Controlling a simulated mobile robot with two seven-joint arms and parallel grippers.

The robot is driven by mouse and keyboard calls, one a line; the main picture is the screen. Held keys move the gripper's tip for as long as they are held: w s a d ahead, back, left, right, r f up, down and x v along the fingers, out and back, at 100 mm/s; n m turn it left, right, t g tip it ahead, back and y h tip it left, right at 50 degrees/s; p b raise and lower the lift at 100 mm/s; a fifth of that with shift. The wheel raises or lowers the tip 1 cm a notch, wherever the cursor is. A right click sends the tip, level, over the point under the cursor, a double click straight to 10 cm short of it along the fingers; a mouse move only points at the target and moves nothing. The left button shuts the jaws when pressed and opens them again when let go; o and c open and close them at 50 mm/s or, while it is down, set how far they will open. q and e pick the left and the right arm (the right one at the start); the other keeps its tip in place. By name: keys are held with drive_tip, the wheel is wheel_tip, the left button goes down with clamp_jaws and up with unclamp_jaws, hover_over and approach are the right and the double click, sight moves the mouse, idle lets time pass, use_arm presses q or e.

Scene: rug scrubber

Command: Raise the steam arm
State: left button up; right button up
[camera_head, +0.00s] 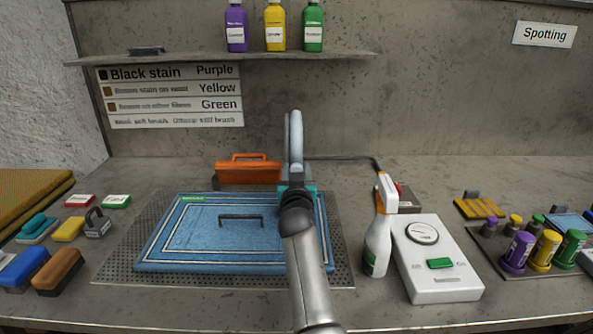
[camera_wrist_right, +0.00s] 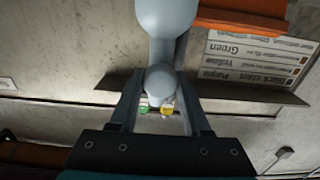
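The steam arm (camera_head: 294,130) shows in the head view as a blue-grey bent tube rising above the far side of the blue rug (camera_head: 185,240). An orange box-like part with a handle (camera_head: 247,172) sits at its left, behind the rug; whether they join is hidden. My right gripper (camera_head: 293,185) is at the tube's lower part, and my wrist hides most of its fingers. In the right wrist view, the fingers (camera_wrist_right: 160,95) closely flank the tube's rounded end (camera_wrist_right: 160,82), with no clear gap at the tips. My left gripper is not in view.
A spray bottle (camera_head: 378,245) and a white gauge box (camera_head: 435,265) stand to the right of the rug. Several brushes (camera_head: 58,270) lie at the left. Coloured bottles (camera_head: 274,28) stand on the shelf (camera_head: 180,58) above. Small colour-capped bottles (camera_head: 543,250) stand at the far right.

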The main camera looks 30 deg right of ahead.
clamp_jaws()
idle(0.9)
